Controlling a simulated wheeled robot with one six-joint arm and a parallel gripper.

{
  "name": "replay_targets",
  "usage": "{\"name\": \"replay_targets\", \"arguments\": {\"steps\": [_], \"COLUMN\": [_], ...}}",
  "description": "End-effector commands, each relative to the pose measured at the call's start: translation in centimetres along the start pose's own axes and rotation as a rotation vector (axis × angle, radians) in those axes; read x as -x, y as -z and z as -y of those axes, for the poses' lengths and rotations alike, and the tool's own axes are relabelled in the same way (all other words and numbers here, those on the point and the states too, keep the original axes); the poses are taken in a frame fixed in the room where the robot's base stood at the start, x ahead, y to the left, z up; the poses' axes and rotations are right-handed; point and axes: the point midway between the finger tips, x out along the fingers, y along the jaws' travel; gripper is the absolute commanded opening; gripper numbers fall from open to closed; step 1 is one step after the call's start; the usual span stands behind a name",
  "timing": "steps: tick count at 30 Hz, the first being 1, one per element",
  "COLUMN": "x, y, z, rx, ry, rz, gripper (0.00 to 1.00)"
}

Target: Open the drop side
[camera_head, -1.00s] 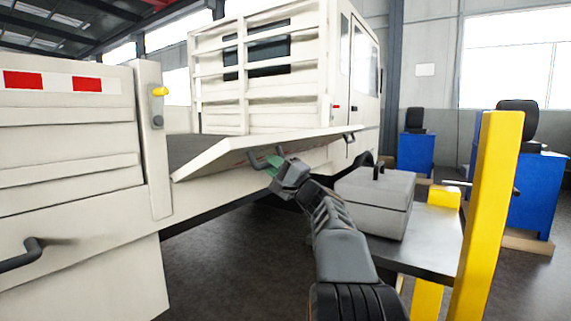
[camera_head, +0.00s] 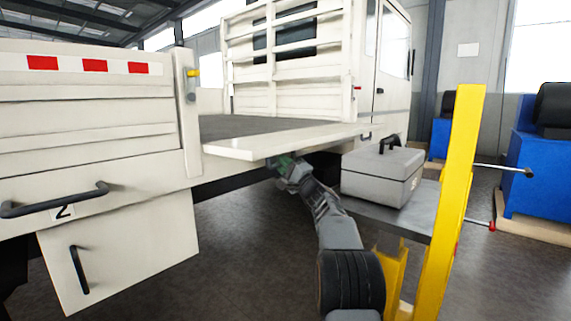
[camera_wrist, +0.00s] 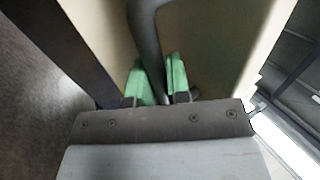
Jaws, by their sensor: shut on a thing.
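The white drop side (camera_head: 285,139) of the truck bed is tilted outward and lies close to level in the head view, its outer edge toward me. My gripper (camera_head: 283,163) is beneath its outer edge. In the wrist view the green fingers of my gripper (camera_wrist: 158,82) are shut on a dark grey bar handle (camera_wrist: 148,45) that runs between them. The handle is on the pale panel (camera_wrist: 215,40), which fills much of that view. In the head view the handle is mostly hidden under the panel. A yellow-tipped latch (camera_head: 192,80) sits on the post to the left.
A grey toolbox (camera_head: 380,178) stands on a dark table (camera_head: 405,218) right of my arm, close to it. A yellow post (camera_head: 456,190) rises beside the table. Blue units (camera_head: 535,160) stand behind. The floor under the bed is clear.

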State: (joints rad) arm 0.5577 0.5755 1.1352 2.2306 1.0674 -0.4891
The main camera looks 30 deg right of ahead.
Motion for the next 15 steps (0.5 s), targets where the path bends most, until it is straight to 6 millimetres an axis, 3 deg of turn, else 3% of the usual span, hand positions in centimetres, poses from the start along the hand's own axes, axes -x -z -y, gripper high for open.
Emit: {"name": "replay_targets", "arguments": {"steps": [7,8,15], "x": [-0.15,-0.15,0.13], "y": [-0.16,-0.15,0.21], "z": [0.26,0.28,0.38], "rx": [-0.003,-0.003,0.002], "ry": [0.004,0.004,0.004], "rz": [0.005,0.004,-0.002], "gripper": [0.00,0.20,0.42]}}
